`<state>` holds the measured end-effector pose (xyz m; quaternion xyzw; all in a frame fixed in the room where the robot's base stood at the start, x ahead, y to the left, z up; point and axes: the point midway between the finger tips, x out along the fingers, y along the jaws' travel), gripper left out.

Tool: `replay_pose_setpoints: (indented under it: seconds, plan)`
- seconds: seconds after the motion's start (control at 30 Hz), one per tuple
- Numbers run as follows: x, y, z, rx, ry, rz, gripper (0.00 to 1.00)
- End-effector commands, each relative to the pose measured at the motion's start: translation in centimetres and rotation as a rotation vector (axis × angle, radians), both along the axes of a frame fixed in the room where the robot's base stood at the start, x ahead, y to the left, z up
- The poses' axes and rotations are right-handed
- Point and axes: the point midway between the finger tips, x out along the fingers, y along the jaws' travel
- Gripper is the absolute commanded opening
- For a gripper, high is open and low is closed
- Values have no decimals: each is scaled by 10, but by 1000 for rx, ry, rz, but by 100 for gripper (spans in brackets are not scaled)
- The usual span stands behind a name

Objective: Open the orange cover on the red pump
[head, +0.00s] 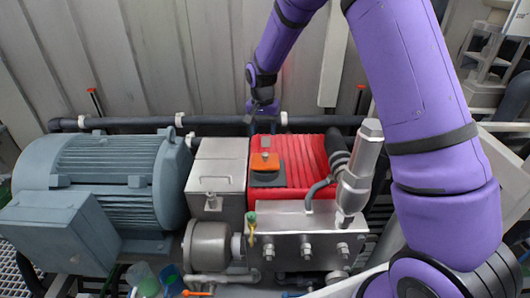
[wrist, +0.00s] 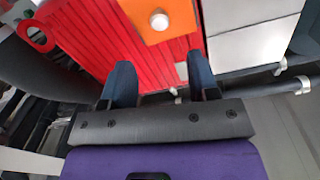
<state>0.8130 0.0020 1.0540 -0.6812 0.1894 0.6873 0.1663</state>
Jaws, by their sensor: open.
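The red pump (head: 300,160) is a ribbed red block in the middle of the head view. It also fills the upper left of the wrist view (wrist: 85,40). The orange cover (head: 264,163) sits on a dark base on the pump's top, towards its left side, and appears to lie flat. In the wrist view the orange cover (wrist: 160,30) is at the top edge, partly cut off, with a pale round knob on it. My gripper (wrist: 161,75) is open and empty, its two dark fingers apart and pointing towards the cover without touching it. In the head view my gripper (head: 263,108) is behind the pump.
A grey-blue motor (head: 110,180) and a metal box (head: 217,170) stand left of the pump. A steel block (head: 305,240) with fittings lies in front, and a metal cylinder (head: 360,165) rises at the right. A dark pipe (head: 130,122) runs behind, before a ribbed wall.

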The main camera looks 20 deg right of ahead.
Motion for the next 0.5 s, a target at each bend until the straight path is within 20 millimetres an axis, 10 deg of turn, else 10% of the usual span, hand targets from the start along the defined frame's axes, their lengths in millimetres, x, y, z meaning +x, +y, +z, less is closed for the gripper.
replay_pose_setpoints:
  seconds: [0.5]
  plan:
    - [-2, -3, -83, 0, 2, 0, 55]
